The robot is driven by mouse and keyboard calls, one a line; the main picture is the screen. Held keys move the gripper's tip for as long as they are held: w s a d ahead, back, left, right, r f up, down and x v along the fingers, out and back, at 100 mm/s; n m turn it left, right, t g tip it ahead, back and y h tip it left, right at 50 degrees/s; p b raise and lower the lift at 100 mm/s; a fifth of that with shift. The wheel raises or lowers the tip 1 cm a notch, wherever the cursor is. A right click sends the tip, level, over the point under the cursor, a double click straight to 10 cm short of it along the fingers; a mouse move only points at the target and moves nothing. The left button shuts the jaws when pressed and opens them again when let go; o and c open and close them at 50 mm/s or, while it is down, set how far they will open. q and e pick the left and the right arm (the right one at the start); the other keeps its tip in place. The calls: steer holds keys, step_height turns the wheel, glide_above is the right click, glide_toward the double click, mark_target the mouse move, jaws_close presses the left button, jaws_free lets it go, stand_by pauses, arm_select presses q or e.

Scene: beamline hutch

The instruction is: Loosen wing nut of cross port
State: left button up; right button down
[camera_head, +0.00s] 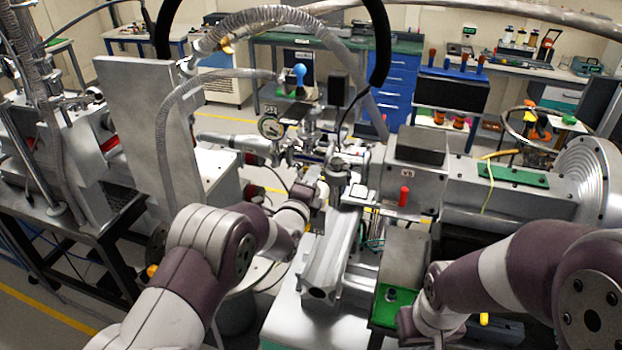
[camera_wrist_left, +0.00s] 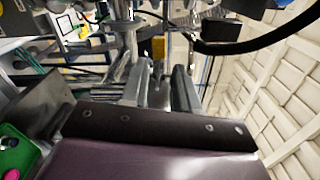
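The cross port appears to be part of the metal fitting cluster (camera_head: 312,140) in the middle of the head view, beside a round gauge (camera_head: 271,127). I cannot pick out its wing nut. My left gripper (camera_head: 322,190) is just below and in front of this cluster, partly lost among the metal parts. In the left wrist view its two grey fingers (camera_wrist_left: 162,72) stand apart, with grey metal visible between them; I cannot tell whether they touch it. A vertical metal post (camera_wrist_left: 131,35) rises just beyond the fingertips. My right gripper (camera_head: 410,325) is low at the right, its fingers unclear.
A grey box housing (camera_head: 418,165) with a red knob (camera_head: 404,196) stands right of the fittings. A flexible metal hose (camera_head: 163,125) arches on the left, near an upright grey plate (camera_head: 135,110). A rail-like metal body (camera_head: 328,262) runs below the left gripper.

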arm_select(q)
steer(key=shift+s, duration=0.1)
jaws_close()
steer(key=shift+s+d+f+n+b, duration=0.1)
steer(key=shift+n+b, duration=4.6)
steer(key=shift+b, duration=1.1)
steer(key=shift+f+n+b, duration=0.1)
steer(key=shift+n+b, duration=4.6)
steer(key=shift+b, duration=1.1)
jaws_free()
